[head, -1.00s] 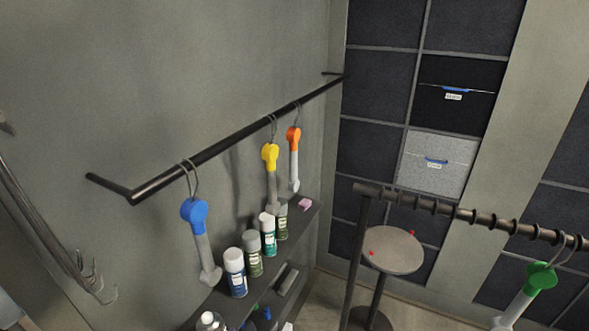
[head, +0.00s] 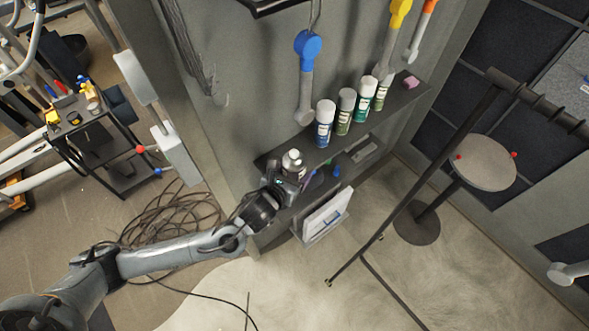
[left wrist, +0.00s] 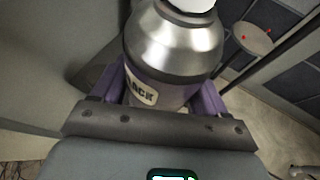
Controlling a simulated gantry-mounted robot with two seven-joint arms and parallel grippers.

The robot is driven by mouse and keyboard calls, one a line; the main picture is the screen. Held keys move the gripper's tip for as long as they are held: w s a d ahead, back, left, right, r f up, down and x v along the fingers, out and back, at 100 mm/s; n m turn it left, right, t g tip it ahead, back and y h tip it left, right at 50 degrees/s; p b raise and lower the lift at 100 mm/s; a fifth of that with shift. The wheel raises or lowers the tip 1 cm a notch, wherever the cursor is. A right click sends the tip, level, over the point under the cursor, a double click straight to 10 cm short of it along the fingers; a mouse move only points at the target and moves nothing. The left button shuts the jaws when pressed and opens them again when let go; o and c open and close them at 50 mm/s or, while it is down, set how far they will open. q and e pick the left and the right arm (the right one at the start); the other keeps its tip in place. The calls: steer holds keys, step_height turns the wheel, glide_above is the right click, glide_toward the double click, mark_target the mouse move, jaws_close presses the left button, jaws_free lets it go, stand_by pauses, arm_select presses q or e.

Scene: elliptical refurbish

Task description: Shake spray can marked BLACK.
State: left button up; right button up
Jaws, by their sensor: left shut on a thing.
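The spray can marked BLACK (left wrist: 177,50) fills the top of the left wrist view, with a silver shoulder, a white cap and a label of which "ACK" shows. In the head view the can (head: 293,160) stands upright at the near left end of the upper wall shelf. My left gripper (head: 284,176) is at that shelf end, shut around the can's body. Its purple fingers lie on either side of the can in the left wrist view (left wrist: 168,98). Whether the can touches the shelf is hidden. My right gripper is not in view.
Several other spray cans, the nearest a blue one (head: 325,123), stand farther along the shelf (head: 400,100). A blue-topped hanging tool (head: 307,75) hangs above them. A round stool (head: 485,163) and dark rack posts stand right. Cables (head: 170,215) lie on the floor.

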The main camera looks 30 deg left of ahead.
mark_target(293, 158)
arm_select(q)
steer(key=r, duration=0.8)
steer(key=shift+w, duration=0.3)
steer(key=f, duration=0.6)
steer(key=shift+w+a, duration=0.15)
steer(key=shift+a, duration=0.1)
steer(key=r, duration=0.5)
steer(key=shift+s+d+r, duration=0.2)
steer(key=shift+s+d, duration=0.2)
steer(key=f, duration=0.5)
steer(key=shift+w+a+f, duration=0.3)
steer(key=shift+w+a, duration=0.1)
steer(key=shift+s+d+r, duration=0.3)
steer(key=shift+s+r, duration=0.05)
steer(key=shift+r, duration=0.2)
step_height(293, 158, up, 5)
steer(key=shift+d+r, duration=0.1)
steer(key=f, duration=0.6)
steer(key=shift+w+a+f, duration=0.3)
steer(key=shift+a+f, duration=0.05)
steer(key=shift+s+d+f, duration=0.2)
steer(key=shift+s+d, duration=0.1)
steer(key=shift+s, duration=0.05)
steer(key=shift+w+r, duration=0.1)
steer(key=shift+w+a, duration=0.15)
steer(key=shift+a, duration=0.05)
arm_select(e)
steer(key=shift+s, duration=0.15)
